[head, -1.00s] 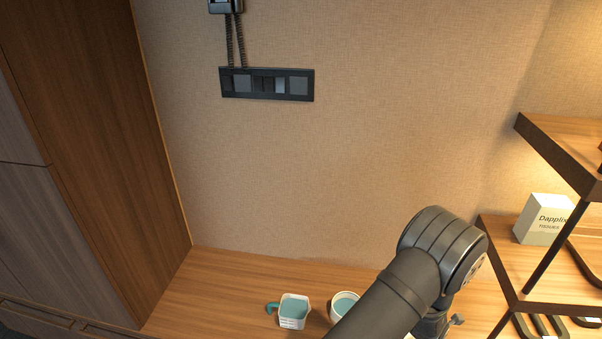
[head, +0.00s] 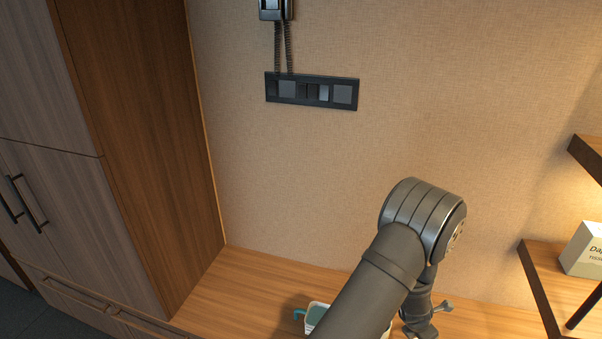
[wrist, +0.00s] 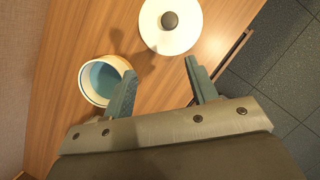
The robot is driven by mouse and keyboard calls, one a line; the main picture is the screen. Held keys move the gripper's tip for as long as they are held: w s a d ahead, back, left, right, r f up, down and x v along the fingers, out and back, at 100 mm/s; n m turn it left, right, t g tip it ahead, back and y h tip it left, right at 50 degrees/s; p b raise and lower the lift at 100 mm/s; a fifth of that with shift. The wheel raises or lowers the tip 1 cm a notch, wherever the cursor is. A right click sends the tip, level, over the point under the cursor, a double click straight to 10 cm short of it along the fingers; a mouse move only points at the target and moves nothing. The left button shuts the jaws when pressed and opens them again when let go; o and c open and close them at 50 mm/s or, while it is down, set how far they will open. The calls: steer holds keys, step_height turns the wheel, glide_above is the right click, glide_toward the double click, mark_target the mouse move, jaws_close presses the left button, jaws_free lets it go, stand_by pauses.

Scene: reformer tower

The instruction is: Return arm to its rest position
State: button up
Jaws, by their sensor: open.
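My gripper (wrist: 157,88) is open and empty in the wrist view, its two fingers spread above the wooden counter (wrist: 60,95). In the head view my gripper (head: 428,322) hangs at the lower right, mostly hidden by my arm. A cup with a pale rim and teal inside (wrist: 103,80) stands just left of the left finger in the wrist view. Whether the finger touches it I cannot tell. A white round lid with a dark knob (wrist: 168,38) lies beyond the fingertips.
A cup with a teal handle (head: 317,312) is partly hidden behind my arm. Cabinets (head: 60,170) stand at the left. A shelf with a box (head: 585,250) is at the right. The wall (head: 400,130) carries a switch panel (head: 312,91). The counter's left part is clear.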

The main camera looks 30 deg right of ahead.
steer(key=shift+w+a+r, duration=0.2)
steer(key=shift+w, duration=0.3)
steer(key=shift+w+a+r, duration=0.25)
steer(key=shift+w, duration=0.3)
steer(key=shift+w+a+r, duration=0.2)
steer(key=shift+w, duration=0.3)
steer(key=o, duration=1)
steer(key=shift+o, duration=0.2)
steer(key=w+a+r+m+y, duration=0.2)
steer(key=w+a+r+m, duration=0.6)
steer(key=w+m, duration=0.5)
steer(key=w+a+r+m+y, duration=0.2)
steer(key=w+a+r+m, duration=0.5)
steer(key=w+a+m, duration=0.5)
steer(key=s+d+f+m, duration=0.1)
steer(key=d+f+m, duration=0.1)
steer(key=f, duration=0.8)
steer(key=shift+s+d, duration=0.25)
steer(key=shift+d, duration=0.25)
steer(key=shift+r, duration=0.1)
